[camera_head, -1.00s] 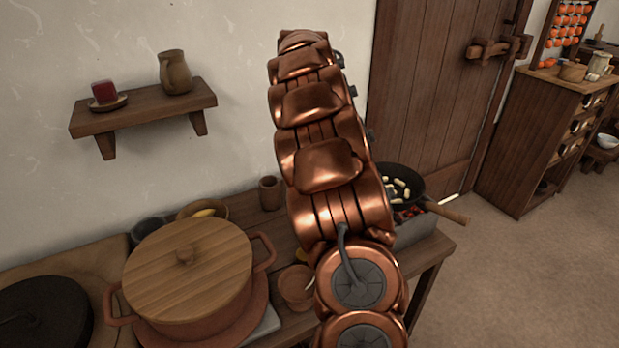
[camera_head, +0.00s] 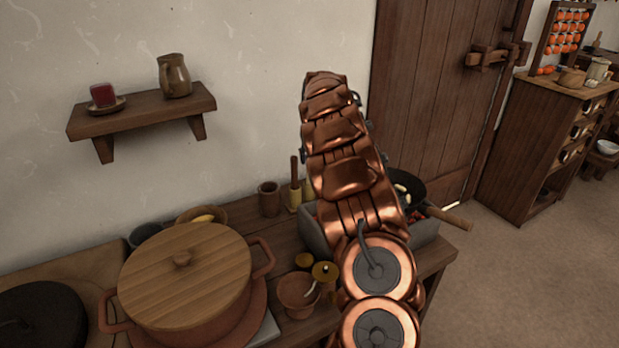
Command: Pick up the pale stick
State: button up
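My copper arm rises through the middle of the view, and my gripper is not visible. I cannot tell for sure which thing is the pale stick. A small pale slender piece (camera_head: 312,291) leans in a reddish-brown bowl (camera_head: 297,304) on the table, just left of my arm. Pale short pieces (camera_head: 402,188) also show in the black pan (camera_head: 418,188) on the right, partly hidden by my arm.
A large lidded pot (camera_head: 186,274) fills the table's left. A brown cup (camera_head: 269,198), a wooden-handled tool (camera_head: 295,186) and a yellow bowl (camera_head: 203,215) stand behind. The pan's handle (camera_head: 446,217) sticks out right. A wall shelf (camera_head: 143,112) hangs above; open floor (camera_head: 500,280) lies right.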

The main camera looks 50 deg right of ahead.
aim_at(309, 177)
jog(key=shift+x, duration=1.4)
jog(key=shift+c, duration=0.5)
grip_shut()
